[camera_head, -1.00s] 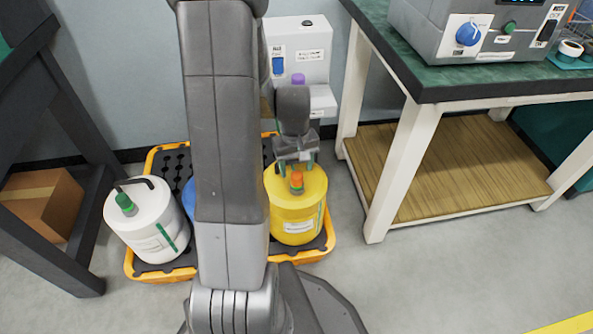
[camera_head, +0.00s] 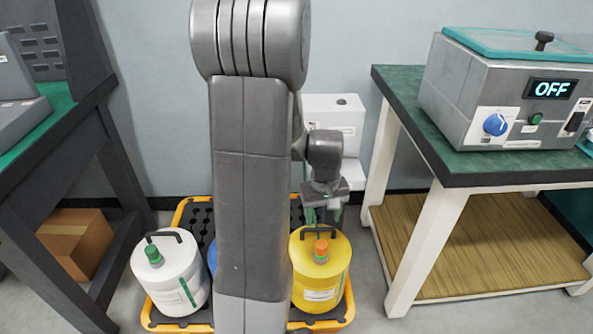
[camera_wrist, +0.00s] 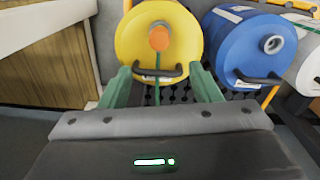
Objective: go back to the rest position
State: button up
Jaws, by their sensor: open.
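My gripper (camera_head: 322,212) hangs at the end of my folded arm, just above and behind the yellow container in the head view. In the wrist view my gripper (camera_wrist: 163,82) has its two green fingers spread apart with nothing held between them. The yellow container (camera_head: 318,280) has an orange cap and a dark handle and stands upright on the tray. It also shows beyond the fingers in the wrist view (camera_wrist: 185,40). My arm covers the middle of the head view and hides most of the blue container (camera_head: 212,258).
A white container (camera_head: 170,285) with a green cap stands left on the orange-rimmed tray (camera_head: 180,215). A green-topped bench (camera_head: 400,90) at right carries a grey device (camera_head: 470,95) reading OFF. A dark workbench (camera_head: 95,110) stands left, with a cardboard box (camera_head: 75,240) beneath. A white dispenser (camera_head: 335,115) is behind my arm.

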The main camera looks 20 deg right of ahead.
aim_at(321, 244)
notch_tip(321, 244, down, 14)
jog(key=b, duration=0.5)
jog(key=shift+d+r, duration=0.1)
jog(key=shift+r, duration=0.4)
jog(key=shift+s, duration=0.15)
